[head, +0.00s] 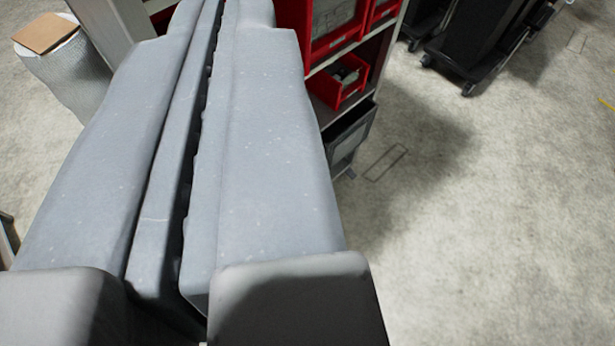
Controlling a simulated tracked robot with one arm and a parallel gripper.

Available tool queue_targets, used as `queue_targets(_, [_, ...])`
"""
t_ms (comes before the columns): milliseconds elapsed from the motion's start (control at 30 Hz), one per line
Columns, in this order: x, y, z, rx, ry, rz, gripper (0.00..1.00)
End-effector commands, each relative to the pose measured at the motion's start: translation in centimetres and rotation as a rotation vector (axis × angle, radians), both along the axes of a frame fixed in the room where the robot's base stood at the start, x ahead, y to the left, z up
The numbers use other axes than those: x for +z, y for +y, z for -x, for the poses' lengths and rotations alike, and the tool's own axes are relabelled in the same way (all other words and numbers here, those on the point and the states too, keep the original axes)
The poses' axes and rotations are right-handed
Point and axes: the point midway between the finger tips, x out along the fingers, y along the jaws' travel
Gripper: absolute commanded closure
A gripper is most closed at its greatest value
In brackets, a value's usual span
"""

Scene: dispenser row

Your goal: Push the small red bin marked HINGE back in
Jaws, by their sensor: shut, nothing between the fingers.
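My gripper (222,12) fills the left and middle of the head view. Its two long grey fingers lie shut against each other with nothing between them, and the tips reach the top edge. A small red bin (348,92) sits on a shelf of the rack just right of the fingers and sticks out at the front. It holds some dark and grey pieces. No marking on it can be read, so I cannot tell if it is the HINGE bin. My fingers appear to its left in the picture, and they hide part of the rack.
Larger red bins (331,45) stand on the shelf above, and a dark grey bin (350,130) is below. A black wheeled cart (478,45) stands at the top right. A pale round container (68,75) with a brown square piece (45,33) is top left. The floor at right is clear.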

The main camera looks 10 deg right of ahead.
Motion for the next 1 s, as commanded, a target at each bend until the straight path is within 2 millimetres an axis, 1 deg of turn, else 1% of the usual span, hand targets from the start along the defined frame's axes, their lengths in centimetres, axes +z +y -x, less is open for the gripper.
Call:
queue_targets(67, [-0.7, -1.0, -1.3, -0.019, -0.003, 0.014, 1.00])
queue_targets(133, [-2.0, -2.2, -3.4, -0.045, -0.006, 0.038, 1.00])
queue_targets(267, [-5.2, -6.2, -8.7, -0.098, -0.035, 0.114, 1.00])
queue_targets(300, [-6.5, -7.5, -10.4, -0.104, -0.048, 0.142, 1.00])
queue_targets(367, [-8.8, -9.1, -12.8, -0.104, -0.060, 0.185, 1.00])
queue_targets(400, [-10.4, -10.0, -14.3, -0.095, -0.070, 0.211, 1.00])
queue_targets(467, [-12.7, -11.0, -16.3, -0.072, -0.085, 0.243, 1.00])
queue_targets(500, [-14.5, -11.5, -17.6, -0.050, -0.093, 0.261, 1.00])
queue_targets(567, [-17.3, -12.0, -19.2, -0.007, -0.104, 0.281, 1.00])
queue_targets(600, [-19.5, -12.1, -20.1, 0.028, -0.107, 0.289, 1.00])
queue_targets(667, [-22.5, -12.1, -21.2, 0.087, -0.119, 0.292, 1.00])
queue_targets(700, [-24.8, -12.0, -21.7, 0.128, -0.123, 0.284, 1.00])
queue_targets(767, [-27.9, -11.5, -22.2, 0.198, -0.135, 0.268, 1.00])
queue_targets(800, [-30.3, -11.0, -22.3, 0.247, -0.136, 0.248, 1.00])
queue_targets(867, [-33.2, -10.1, -22.0, 0.321, -0.147, 0.209, 1.00])
queue_targets(900, [-35.1, -9.5, -21.7, 0.366, -0.153, 0.178, 1.00])
queue_targets(1000, [-38.5, -7.8, -20.4, 0.472, -0.177, 0.093, 1.00])
